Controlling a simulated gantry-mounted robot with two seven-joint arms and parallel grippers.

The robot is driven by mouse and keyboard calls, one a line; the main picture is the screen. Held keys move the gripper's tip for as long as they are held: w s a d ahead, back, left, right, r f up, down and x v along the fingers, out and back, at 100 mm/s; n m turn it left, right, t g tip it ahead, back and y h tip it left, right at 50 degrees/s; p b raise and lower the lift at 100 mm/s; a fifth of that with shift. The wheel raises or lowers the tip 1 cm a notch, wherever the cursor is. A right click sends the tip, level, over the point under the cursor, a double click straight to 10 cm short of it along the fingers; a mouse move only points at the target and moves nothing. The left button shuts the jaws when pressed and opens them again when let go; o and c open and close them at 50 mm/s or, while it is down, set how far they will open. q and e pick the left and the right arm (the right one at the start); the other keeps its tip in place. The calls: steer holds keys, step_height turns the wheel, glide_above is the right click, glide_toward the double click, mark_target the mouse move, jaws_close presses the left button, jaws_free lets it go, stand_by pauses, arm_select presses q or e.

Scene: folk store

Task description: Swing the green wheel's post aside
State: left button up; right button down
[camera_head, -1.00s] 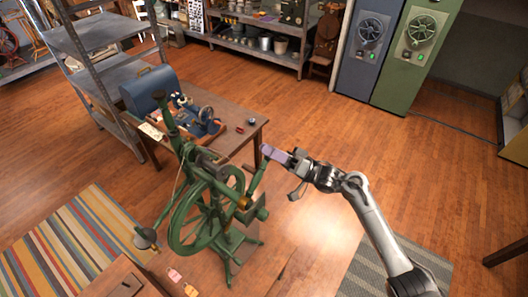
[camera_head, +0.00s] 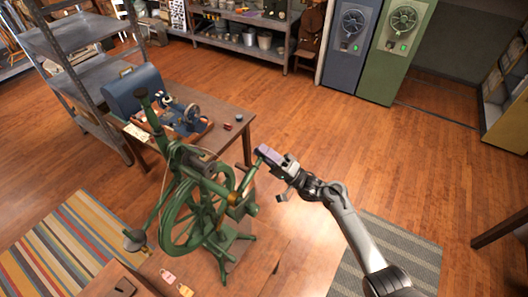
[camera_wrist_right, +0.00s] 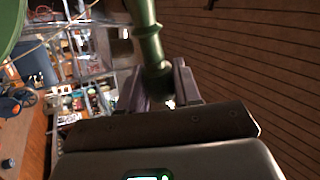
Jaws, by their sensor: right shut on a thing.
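In the right wrist view the green post (camera_wrist_right: 149,45) comes down between the two fingers (camera_wrist_right: 160,88). The fingers partly hide the post's end. My left gripper is not in view.
A wooden table (camera_head: 228,115) with a blue case (camera_head: 136,92) and a small machine (camera_head: 183,118) stands close behind the wheel. A metal shelf rack (camera_head: 85,75) is at the left. Open floor (camera_head: 330,135) lies to the right.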

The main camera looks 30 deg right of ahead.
steer(key=shift+f, duration=0.2)
steer(key=c, duration=0.9)
jaws_free()
steer(key=b+v, duration=0.3)
steer(key=v, duration=0.7)
steer(key=shift+s+d, duration=0.25)
steer(key=shift+s, duration=0.05)
steer(key=shift+f, duration=0.15)
